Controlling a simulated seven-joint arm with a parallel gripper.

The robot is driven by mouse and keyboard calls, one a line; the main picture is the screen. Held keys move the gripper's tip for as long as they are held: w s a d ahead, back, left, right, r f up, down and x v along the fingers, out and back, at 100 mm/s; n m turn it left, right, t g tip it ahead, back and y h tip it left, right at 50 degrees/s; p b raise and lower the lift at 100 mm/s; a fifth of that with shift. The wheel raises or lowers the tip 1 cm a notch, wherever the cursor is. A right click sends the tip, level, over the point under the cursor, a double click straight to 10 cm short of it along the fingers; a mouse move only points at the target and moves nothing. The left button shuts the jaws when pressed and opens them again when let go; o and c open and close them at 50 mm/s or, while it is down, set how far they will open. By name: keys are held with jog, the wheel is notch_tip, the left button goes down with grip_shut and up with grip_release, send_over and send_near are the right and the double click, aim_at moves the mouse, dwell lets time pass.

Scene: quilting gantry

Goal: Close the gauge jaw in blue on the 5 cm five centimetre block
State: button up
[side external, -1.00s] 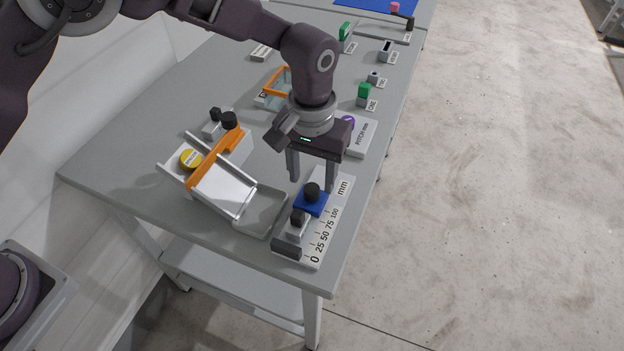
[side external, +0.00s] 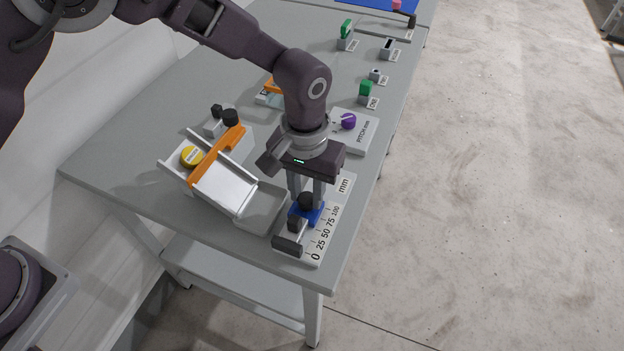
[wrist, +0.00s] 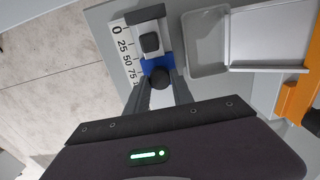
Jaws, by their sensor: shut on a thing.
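The gauge (side external: 325,240) is a pale plate with a 0 to 100 mm scale at the table's front corner. Its blue jaw (side external: 317,213) carries a black knob (side external: 306,199). My gripper (side external: 306,206) points down, shut on this knob. In the wrist view the fingers (wrist: 160,84) stand either side of the knob (wrist: 160,79), and the blue jaw (wrist: 151,65) shows beyond. A grey block with a black knob (wrist: 150,42) lies between the blue jaw and the dark end stop (wrist: 145,14). I cannot tell whether blue jaw and block touch.
Left of the gauge are a grey tray (side external: 262,215) and a ramp with an orange bar (side external: 215,158) and yellow disc (side external: 193,156). Behind stands a pitch plate with a purple knob (side external: 348,121). Small labelled blocks line the right edge, including a green one (side external: 365,88).

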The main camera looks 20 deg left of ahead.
aim_at(306, 198)
jog(key=shift+s, duration=0.15)
jog(key=o, duration=1)
jog(key=shift+c, duration=0.2)
notch_tip(306, 198, up, 7)
jog(key=shift+r, duration=0.1)
